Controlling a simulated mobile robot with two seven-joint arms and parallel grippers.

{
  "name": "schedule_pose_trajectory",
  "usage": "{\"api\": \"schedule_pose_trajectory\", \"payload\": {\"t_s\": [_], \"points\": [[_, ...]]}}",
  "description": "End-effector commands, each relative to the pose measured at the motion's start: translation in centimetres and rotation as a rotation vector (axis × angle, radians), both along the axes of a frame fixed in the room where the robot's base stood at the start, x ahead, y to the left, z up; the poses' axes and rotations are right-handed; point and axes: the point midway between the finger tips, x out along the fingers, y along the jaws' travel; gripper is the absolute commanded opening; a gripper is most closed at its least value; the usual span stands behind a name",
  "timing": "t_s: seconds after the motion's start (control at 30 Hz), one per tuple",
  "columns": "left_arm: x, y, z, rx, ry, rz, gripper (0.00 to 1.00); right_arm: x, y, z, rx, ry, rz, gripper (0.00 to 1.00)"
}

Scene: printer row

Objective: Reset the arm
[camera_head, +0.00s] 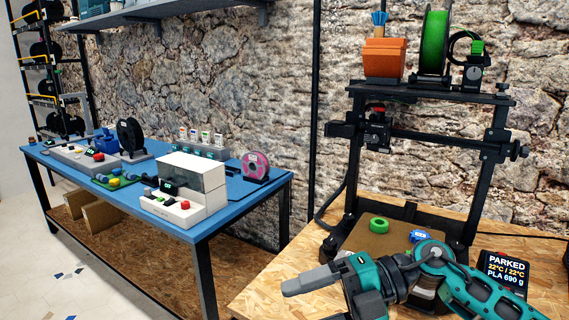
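My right arm comes in from the lower right, teal and grey, and reaches across the front of the 3D printer. My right gripper (300,283) points left over the wooden table top, in front of the print bed. Its grey fingers show side-on, and I cannot tell whether there is a gap between them. No object shows in them. My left gripper is not in view.
The printer (492,150) stands on the wooden table (262,290). A green ring (379,225) and a blue-white piece (418,236) are on its bed. A "PARKED" display (503,274) stands right. A blue workbench (240,191) with several devices is at left.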

Motion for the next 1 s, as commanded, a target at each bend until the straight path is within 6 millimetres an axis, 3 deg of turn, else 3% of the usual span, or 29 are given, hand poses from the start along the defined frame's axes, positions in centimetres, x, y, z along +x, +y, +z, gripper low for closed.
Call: {"api": "schedule_pose_trajectory", "payload": {"t_s": [0.07, 0.17, 0.27, 0.37, 0.47, 0.57, 0.67, 0.8, 0.9, 1.0], "points": [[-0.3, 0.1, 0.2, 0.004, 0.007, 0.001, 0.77, -0.6, 1.7, 1.0, 0.193, 0.076, -0.081, 0.79], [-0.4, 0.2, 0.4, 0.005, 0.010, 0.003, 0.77, -0.1, 2.4, 2.1, 0.408, 0.177, -0.230, 0.79], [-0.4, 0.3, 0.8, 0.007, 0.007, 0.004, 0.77, 0.9, 1.6, 2.1, 0.585, 0.298, -0.417, 0.79], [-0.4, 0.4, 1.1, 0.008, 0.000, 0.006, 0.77, 2.1, -0.3, 0.7, 0.716, 0.434, -0.635, 0.79], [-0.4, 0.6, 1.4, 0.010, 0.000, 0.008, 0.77, 2.7, -3.0, -2.3, 0.796, 0.588, -0.876, 0.79], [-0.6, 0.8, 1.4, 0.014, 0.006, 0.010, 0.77, 2.2, -6.0, -6.8, 0.822, 0.757, -1.126, 0.79], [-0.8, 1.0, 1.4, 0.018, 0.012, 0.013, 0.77, 0.0, -9.0, -12.0, 0.797, 0.936, -1.372, 0.79], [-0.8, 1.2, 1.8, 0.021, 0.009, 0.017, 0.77, -5.0, -12.1, -18.7, 0.698, 1.165, -1.647, 0.79], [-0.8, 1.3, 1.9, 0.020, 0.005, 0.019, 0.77, -8.3, -13.3, -21.7, 0.628, 1.281, -1.766, 0.79], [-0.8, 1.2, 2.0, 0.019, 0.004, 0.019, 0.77, -10.3, -13.9, -23.2, 0.580, 1.347, -1.828, 0.79]]}}
